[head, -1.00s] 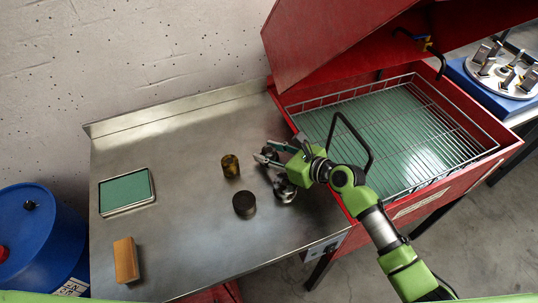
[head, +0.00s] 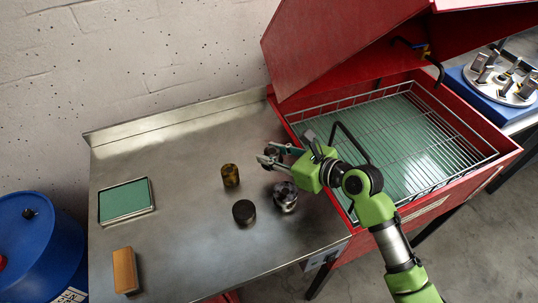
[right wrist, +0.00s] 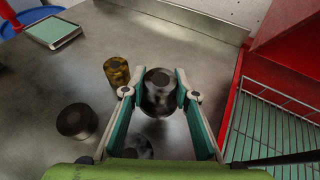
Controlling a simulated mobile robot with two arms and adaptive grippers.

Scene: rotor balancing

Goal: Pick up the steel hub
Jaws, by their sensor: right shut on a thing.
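The steel hub (right wrist: 158,92), a grey metal cylinder with a dark round top, sits upright between the fingers of my right gripper (right wrist: 160,97) in the right wrist view. The fingers touch it on both sides. In the head view my right gripper (head: 269,158) reaches in from the right over the steel bench, and the hub (head: 271,153) shows only partly between its fingers. I cannot tell whether the hub is clear of the bench top. My left gripper is not in view.
On the bench (head: 185,200) stand a brass-coloured cylinder (head: 230,175), a dark cylinder (head: 243,212) and a shiny steel part (head: 285,196) close to my gripper. A green-topped tray (head: 126,200) and a tan block (head: 125,270) lie left. An open red cabinet (head: 440,190) with a wire basket stands right.

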